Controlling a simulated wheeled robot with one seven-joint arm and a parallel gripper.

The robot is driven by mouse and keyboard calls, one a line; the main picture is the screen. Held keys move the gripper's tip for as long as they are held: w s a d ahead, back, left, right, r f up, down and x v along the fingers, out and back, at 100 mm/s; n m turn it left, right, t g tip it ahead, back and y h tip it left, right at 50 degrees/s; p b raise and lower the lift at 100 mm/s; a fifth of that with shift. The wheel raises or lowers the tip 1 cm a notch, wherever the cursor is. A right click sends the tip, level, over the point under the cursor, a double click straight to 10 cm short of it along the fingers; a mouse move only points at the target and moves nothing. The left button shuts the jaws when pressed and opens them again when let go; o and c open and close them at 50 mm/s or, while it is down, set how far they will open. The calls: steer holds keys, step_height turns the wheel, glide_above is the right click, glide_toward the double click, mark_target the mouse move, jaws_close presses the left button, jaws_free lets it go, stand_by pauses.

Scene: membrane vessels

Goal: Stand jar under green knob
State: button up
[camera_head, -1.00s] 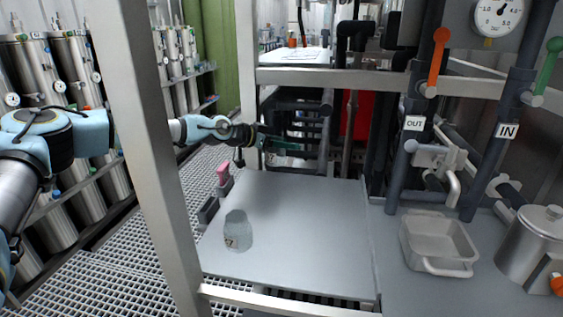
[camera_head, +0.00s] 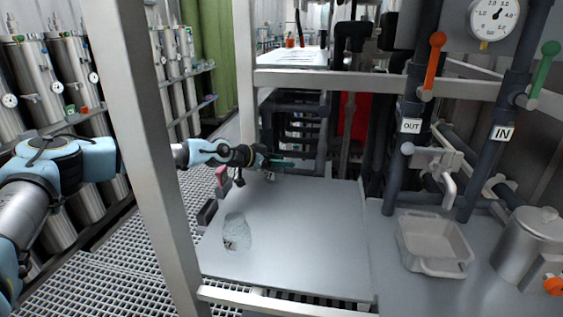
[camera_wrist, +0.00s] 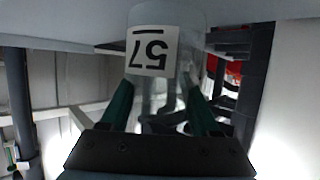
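My gripper (camera_head: 282,163) with green fingers is over the far left part of the grey table. In the wrist view its two fingers (camera_wrist: 160,100) flank a clear jar (camera_wrist: 165,18) with a white label reading 57 upside down; the gripper looks shut on it, though finger contact is hard to see. In the head view that jar is tiny and barely visible, with its label (camera_head: 270,176) just under the fingers. A second clear jar (camera_head: 237,230) with a label stands on the table's near left part. The green knob (camera_head: 551,48) is on the IN pipe at upper right.
The orange knob (camera_head: 437,40) is on the OUT pipe. A grey tray (camera_head: 432,265) and a lidded steel pot (camera_head: 528,245) stand at right. A pink-topped object (camera_head: 222,180) is at the table's left edge. Frame posts and a crossbar border the table; its middle is clear.

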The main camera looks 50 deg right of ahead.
steer(key=o, duration=0.3)
steer(key=shift+o, duration=0.2)
steer(key=shift+r, duration=0.15)
steer(key=shift+w+a+r, duration=0.1)
steer(key=shift+a, duration=0.05)
steer(key=b+v, duration=0.2)
steer(key=v, duration=0.9)
steer(key=shift+a+r, duration=0.2)
steer(key=shift+a, duration=0.1)
